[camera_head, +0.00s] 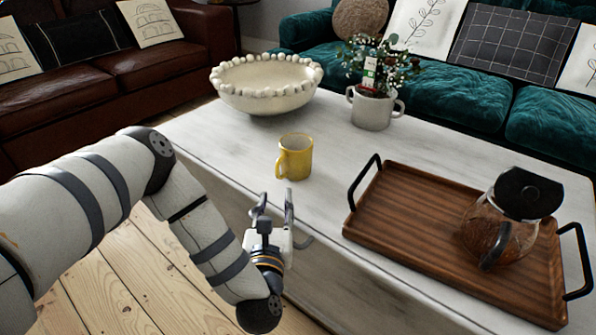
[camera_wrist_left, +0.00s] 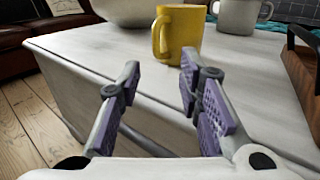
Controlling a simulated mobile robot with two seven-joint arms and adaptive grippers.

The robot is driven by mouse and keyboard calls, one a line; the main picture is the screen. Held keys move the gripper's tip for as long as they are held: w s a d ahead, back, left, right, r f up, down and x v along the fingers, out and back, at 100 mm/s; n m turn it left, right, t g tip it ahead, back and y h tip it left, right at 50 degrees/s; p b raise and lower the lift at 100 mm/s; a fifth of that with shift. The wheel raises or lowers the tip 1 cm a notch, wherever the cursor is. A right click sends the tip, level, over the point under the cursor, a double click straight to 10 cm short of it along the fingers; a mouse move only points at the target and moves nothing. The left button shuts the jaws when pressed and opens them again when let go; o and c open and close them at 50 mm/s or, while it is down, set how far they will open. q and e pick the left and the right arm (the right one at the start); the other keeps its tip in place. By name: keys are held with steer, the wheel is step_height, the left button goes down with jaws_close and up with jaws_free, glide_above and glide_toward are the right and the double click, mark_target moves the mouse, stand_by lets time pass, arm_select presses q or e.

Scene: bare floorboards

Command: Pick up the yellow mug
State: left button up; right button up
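The yellow mug (camera_head: 295,158) stands upright on the white table (camera_head: 200,135), near its front edge, with its handle on the left side toward me. In the left wrist view the mug (camera_wrist_left: 183,33) stands beyond the fingers, with its handle facing left. My left gripper (camera_head: 274,203) is in front of the table edge, short of the mug and apart from it. In the left wrist view its two fingers (camera_wrist_left: 160,85) are spread with nothing between them. My right gripper is in neither view.
A beaded cream bowl (camera_head: 267,98) stands behind the mug, and a grey two-handled pot with a plant (camera_head: 372,110) behind to the right. A wooden tray (camera_head: 400,215) holds a glass coffee pot (camera_head: 490,235) at the right. The tabletop around the mug is clear.

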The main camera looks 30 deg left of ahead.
mark_target(277, 173)
arm_select(q)
steer(key=x, duration=0.2)
steer(key=b+x, duration=0.1)
steer(key=x, duration=0.2)
steer(key=b+x, duration=0.1)
steer(key=x, duration=0.2)
steer(key=shift+a+r, duration=0.25)
steer(key=shift+a, duration=0.15)
steer(key=shift+r, duration=0.1)
jaws_close()
